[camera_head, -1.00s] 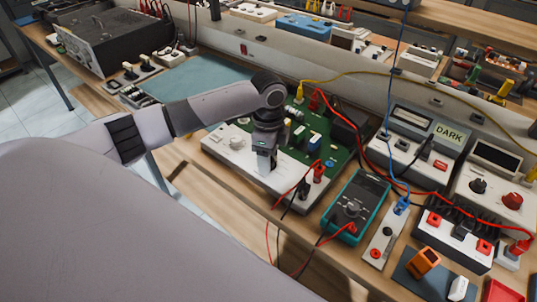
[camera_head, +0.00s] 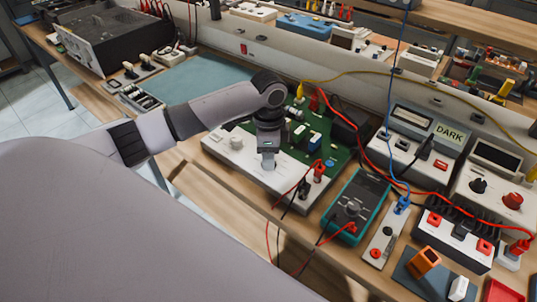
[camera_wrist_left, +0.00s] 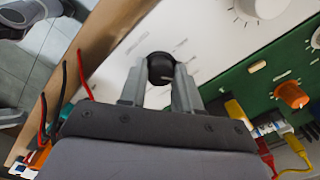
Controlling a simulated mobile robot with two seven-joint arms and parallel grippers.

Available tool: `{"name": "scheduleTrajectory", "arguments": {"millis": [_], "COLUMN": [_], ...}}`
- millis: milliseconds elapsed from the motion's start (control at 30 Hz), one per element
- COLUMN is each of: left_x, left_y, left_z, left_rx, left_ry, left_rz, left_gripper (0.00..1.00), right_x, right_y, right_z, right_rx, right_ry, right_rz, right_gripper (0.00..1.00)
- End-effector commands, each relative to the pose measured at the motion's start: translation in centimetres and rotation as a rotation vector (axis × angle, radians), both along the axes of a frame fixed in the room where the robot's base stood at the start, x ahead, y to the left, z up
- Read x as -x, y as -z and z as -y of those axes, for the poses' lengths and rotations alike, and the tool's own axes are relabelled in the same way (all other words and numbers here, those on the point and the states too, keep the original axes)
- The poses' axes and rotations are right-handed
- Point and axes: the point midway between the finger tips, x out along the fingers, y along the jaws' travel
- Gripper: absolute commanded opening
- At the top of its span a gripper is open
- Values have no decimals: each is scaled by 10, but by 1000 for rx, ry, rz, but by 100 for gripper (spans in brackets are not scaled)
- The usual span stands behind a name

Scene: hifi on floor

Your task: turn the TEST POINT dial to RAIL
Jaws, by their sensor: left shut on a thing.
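My left gripper (camera_head: 268,164) points down over the white front panel of the circuit-board unit (camera_head: 290,187). In the left wrist view, its two fingers (camera_wrist_left: 160,84) are closed around a round black knob (camera_wrist_left: 160,66) on the white panel (camera_wrist_left: 205,40). I take this knob as the TEST POINT dial; the panel marks around it are too small to read. The knob is hidden by the gripper in the head view. A white knob (camera_head: 237,143) stands to its left on the same panel; it also shows in the left wrist view (camera_wrist_left: 262,8). My right gripper is not in view.
Red and black leads plug into sockets (camera_head: 318,172) on the panel's right. A teal multimeter (camera_head: 354,206) lies beside the unit. A green board (camera_head: 325,146) with components lies behind the panel. A meter box (camera_head: 415,142) with a DARK label stands further right.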

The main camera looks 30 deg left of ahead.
Motion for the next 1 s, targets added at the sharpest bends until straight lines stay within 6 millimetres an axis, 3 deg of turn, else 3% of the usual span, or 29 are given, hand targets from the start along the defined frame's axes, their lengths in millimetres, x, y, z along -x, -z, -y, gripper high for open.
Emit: {"name": "scheduleTrajectory", "arguments": {"millis": [1000], "left_x": [-1], "left_y": [-2], "left_z": [1], "left_rx": [5], "left_ry": [-928], "left_rz": [3], "left_gripper": [2], "right_x": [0], "right_y": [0], "right_z": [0], "right_rx": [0], "right_ry": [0], "right_rz": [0], "right_gripper": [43]}}
